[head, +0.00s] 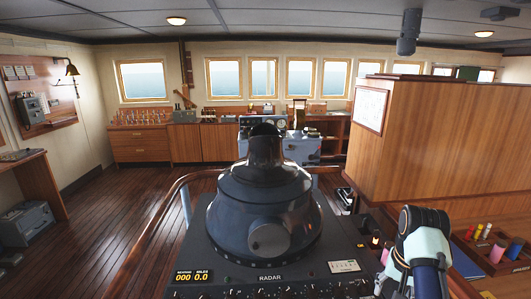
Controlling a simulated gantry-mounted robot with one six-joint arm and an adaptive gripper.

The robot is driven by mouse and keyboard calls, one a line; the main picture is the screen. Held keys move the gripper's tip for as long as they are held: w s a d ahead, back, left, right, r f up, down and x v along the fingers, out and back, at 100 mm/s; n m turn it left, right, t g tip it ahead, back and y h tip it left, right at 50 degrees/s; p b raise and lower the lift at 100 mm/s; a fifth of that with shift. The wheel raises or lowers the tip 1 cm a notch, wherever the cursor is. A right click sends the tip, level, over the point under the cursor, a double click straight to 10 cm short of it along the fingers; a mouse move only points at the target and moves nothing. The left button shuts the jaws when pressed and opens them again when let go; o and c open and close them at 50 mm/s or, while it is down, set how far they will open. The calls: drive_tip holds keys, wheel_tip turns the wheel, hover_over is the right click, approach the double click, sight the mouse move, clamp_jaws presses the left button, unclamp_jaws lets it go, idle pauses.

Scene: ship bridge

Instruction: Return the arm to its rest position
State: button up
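Part of my arm shows at the lower right of the head view, with a pale, rounded joint and dark blue and black sections. It is beside the right edge of the radar console (225,272). I cannot make out my gripper or its fingertips in this view. Nothing visible shows whether it holds anything.
The radar's dark domed hood (266,200) stands in front, close left of my arm. A wooden partition (450,140) rises behind it. A wooden tray with several coloured cylinders (497,252) is at the right. Open plank floor (125,215) lies to the left.

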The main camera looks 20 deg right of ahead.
drive_tip(key=w+a+f+n+t, duration=0.2)
drive_tip(key=w+a, duration=0.1)
drive_tip(key=a, duration=0.5)
drive_tip(key=w+a+f+n+t+h, duration=0.1)
drive_tip(key=w+a+f+n+t, duration=0.15)
drive_tip(key=a, duration=0.55)
drive_tip(key=w+a+f+n+t, duration=0.15)
drive_tip(key=w+a, duration=0.25)
drive_tip(key=a, duration=0.5)
drive_tip(key=s+a+r+n+t+y, duration=0.1)
drive_tip(key=s+a+r+n+t, duration=0.1)
drive_tip(key=s+a, duration=0.4)
drive_tip(key=s+a+r+n+t+y, duration=0.1)
drive_tip(key=s+a+r+n+t, duration=0.2)
drive_tip(key=s+a, duration=0.4)
drive_tip(key=a+r, duration=0.1)
drive_tip(key=a, duration=0.6)
drive_tip(key=shift+s+r+t, duration=0.15)
drive_tip(key=shift+t, duration=0.25)
